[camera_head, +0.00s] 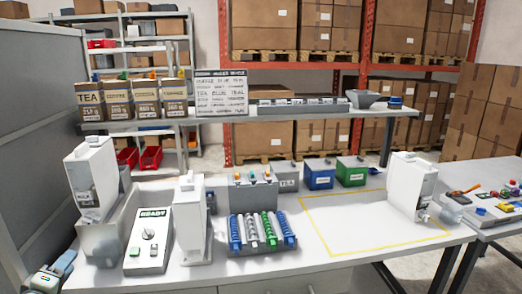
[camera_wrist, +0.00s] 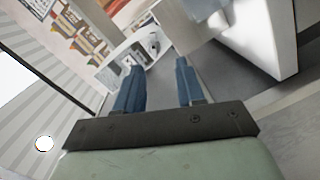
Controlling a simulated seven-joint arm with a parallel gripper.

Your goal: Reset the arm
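My gripper shows in the wrist view (camera_wrist: 156,66) as two blue fingers standing apart with nothing between them, so it is open and empty. In the head view my gripper (camera_head: 64,262) is at the bottom left, tilted, by the front left corner of the white table (camera_head: 250,270). It is in front of the left white dispenser (camera_head: 92,180) and left of the control box with the READY display (camera_head: 151,240). I cannot tell whether it touches the table edge.
A second dispenser (camera_head: 190,220) stands right of the control box, a third (camera_head: 410,185) at the right. A rack of blue, white and green capsules (camera_head: 263,233) stands mid-table. A yellow outline (camera_head: 350,250) marks clear table. A grey partition (camera_head: 40,150) rises at the left.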

